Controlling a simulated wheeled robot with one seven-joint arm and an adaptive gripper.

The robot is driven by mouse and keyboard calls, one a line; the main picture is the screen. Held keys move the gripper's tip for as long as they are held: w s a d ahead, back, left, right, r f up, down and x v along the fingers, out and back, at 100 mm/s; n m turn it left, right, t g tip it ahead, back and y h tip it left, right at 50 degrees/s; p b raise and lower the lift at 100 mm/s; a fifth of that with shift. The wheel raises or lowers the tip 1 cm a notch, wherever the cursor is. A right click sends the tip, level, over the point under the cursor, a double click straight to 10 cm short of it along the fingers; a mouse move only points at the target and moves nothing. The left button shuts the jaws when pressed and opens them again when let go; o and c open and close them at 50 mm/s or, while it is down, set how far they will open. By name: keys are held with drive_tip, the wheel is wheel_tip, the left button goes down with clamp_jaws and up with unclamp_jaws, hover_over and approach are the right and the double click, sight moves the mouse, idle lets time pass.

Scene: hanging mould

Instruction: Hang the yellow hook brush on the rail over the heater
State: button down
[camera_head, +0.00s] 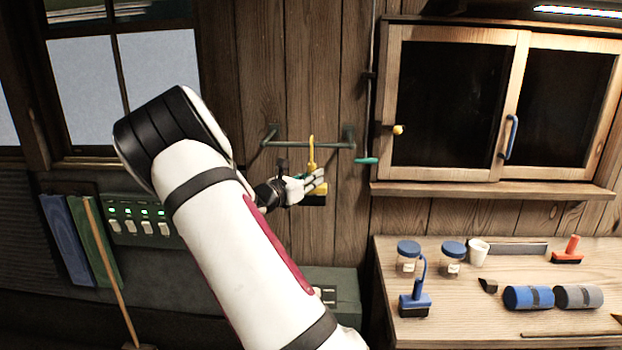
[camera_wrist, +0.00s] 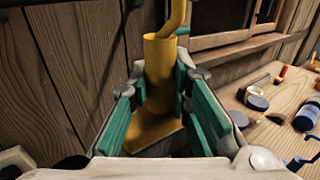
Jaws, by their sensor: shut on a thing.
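The yellow hook brush (camera_head: 311,166) is upright in my gripper (camera_head: 306,184), with its hook at the top and its dark bristles below. In the wrist view the gripper (camera_wrist: 158,95) has its green pads on both sides of the yellow handle (camera_wrist: 158,65). The rail (camera_head: 305,145) is a dark green bar on two wall brackets, above the green-grey heater (camera_head: 340,288). The brush's hook shows at about the rail's height in the head view. I cannot tell whether the hook touches the rail or is over it.
A teal-handled rod (camera_head: 367,160) hangs just right of the rail. A wooden cabinet (camera_head: 450,95) is on the wall at right. The workbench (camera_head: 470,330) below holds a blue hook brush (camera_head: 415,300), jars, a mug, rolls and a red brush (camera_head: 568,252). A switch panel (camera_head: 140,220) is at left.

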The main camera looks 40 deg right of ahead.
drive_tip(key=w+d+f+b, duration=0.2)
drive_tip(key=w+d+b, duration=0.3)
drive_tip(key=d+b, duration=0.1)
drive_tip(key=shift+w+d+f+b, duration=0.25)
drive_tip(key=shift+w+f+b, duration=0.05)
drive_tip(key=shift+b, duration=0.2)
idle(0.8)
drive_tip(key=c, duration=1.4)
unclamp_jaws()
drive_tip(key=shift+a, duration=0.15)
drive_tip(key=s+a, duration=0.1)
drive_tip(key=a, duration=1)
drive_tip(key=shift+s+a, duration=0.2)
drive_tip(key=shift+a, duration=0.15)
